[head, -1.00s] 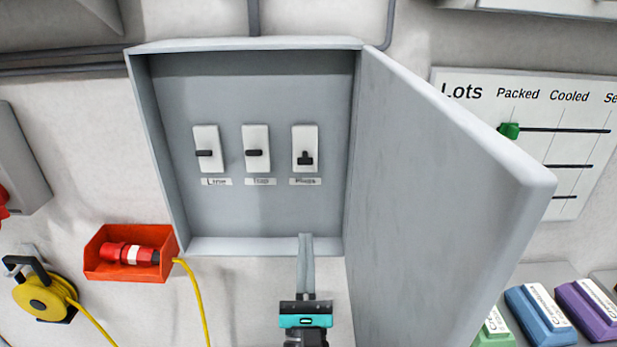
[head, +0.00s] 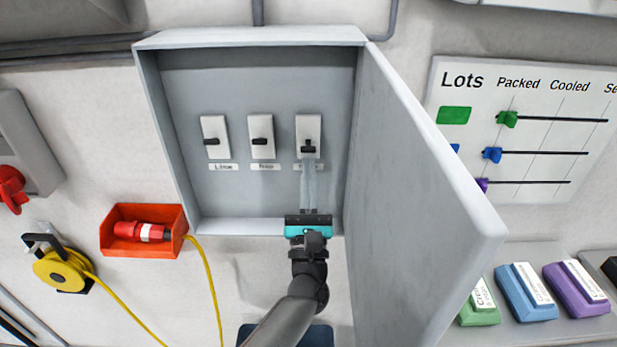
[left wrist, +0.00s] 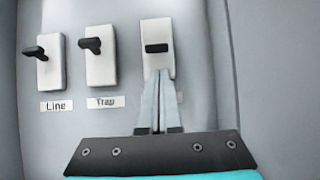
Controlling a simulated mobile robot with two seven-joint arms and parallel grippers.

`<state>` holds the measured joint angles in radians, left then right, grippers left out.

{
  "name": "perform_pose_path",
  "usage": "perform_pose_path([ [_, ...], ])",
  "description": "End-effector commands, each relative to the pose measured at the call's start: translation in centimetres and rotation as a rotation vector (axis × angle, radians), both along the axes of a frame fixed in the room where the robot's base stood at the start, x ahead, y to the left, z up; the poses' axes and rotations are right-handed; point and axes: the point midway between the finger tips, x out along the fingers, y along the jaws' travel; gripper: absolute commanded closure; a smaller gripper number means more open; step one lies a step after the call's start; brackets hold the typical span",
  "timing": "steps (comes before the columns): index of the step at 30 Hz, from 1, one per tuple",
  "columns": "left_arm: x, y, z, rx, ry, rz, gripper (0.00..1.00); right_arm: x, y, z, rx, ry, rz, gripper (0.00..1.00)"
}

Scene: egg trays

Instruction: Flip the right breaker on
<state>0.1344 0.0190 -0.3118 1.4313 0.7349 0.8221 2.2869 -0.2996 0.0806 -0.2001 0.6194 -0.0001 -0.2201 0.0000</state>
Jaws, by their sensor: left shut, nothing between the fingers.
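The right breaker (head: 309,128) is a white plate with a black lever (head: 308,149) that sits lower than the levers of the other two breakers. My left gripper (head: 308,160) is shut and empty, its fingers pointing up into the box with the tips just below this lever. In the left wrist view the lever (left wrist: 157,48) shows just above the fingertips (left wrist: 157,80), which overlap the plate's lower part. I cannot tell whether they touch the lever. The fingers cover part of the label below. My right gripper is not in view.
The Line breaker (head: 215,130) and Trap breaker (head: 262,128) stand to the left. The open box door (head: 415,180) is close on the right of my arm. The box's bottom rim (head: 240,228) passes under the gripper. An orange bin (head: 118,242) hangs at lower left.

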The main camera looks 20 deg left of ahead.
Motion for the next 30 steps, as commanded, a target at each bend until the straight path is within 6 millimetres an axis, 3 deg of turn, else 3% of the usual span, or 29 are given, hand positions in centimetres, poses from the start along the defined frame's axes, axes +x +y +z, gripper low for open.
perform_pose_path([
  [7, -0.46, -0.13, 1.2, 0.001, 0.001, 0.0, 1.0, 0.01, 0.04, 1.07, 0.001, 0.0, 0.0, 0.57],
  [30, -0.76, -0.2, 1.44, 0.0, 0.0, 0.0, 1.0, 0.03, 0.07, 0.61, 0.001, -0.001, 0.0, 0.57],
])
